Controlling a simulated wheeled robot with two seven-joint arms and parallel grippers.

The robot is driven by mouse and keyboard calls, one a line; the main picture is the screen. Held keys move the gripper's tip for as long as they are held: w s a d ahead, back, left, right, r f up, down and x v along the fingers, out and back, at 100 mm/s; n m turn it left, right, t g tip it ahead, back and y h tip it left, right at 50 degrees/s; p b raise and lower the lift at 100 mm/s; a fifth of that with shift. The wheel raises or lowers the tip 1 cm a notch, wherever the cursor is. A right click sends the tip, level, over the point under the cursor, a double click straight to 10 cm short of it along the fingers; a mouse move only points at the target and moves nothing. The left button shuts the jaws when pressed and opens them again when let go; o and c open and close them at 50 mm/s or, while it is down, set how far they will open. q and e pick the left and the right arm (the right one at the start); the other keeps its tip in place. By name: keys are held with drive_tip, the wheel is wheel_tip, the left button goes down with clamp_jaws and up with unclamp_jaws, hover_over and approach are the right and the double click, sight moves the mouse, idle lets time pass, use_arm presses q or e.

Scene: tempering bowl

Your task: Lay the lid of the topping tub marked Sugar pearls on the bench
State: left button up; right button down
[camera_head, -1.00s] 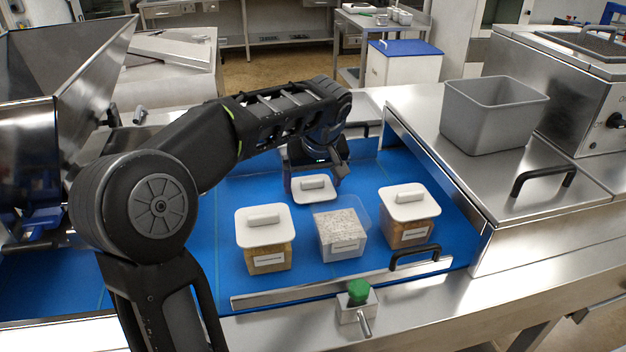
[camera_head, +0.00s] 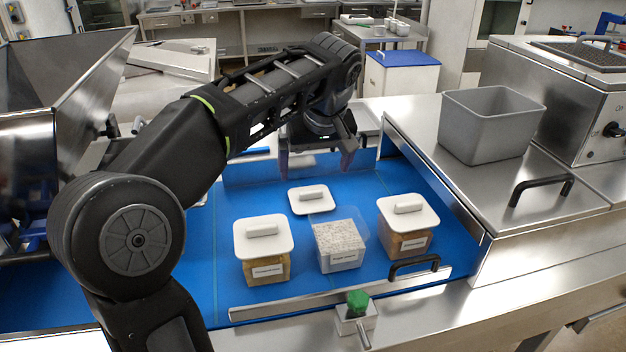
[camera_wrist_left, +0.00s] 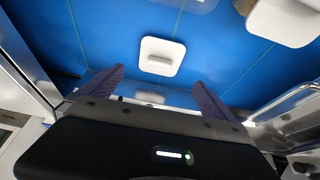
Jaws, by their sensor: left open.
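The open middle tub (camera_head: 340,243) holds white pearls; its front label looks like "Sugar pearls" but is tiny. A white square lid with a bar handle (camera_head: 311,200) lies flat on the blue surface just behind that tub. The lid also shows in the left wrist view (camera_wrist_left: 161,57), apart from the fingers. My left gripper (camera_head: 318,168) is open and empty, above and behind the lid, with its fingers spread. In the left wrist view the gripper (camera_wrist_left: 158,82) shows nothing between its fingertips. My right gripper is not in view.
Lidded tubs stand left (camera_head: 264,262) and right (camera_head: 405,240) of the open tub. A steel bar with a black handle (camera_head: 414,266) and a green knob (camera_head: 357,301) lie in front. A grey bin (camera_head: 490,125) stands on the steel housing at right.

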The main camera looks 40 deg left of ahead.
use_arm(q)
drive_tip(key=shift+p+v, duration=0.3)
drive_tip(key=shift+v, duration=1.05)
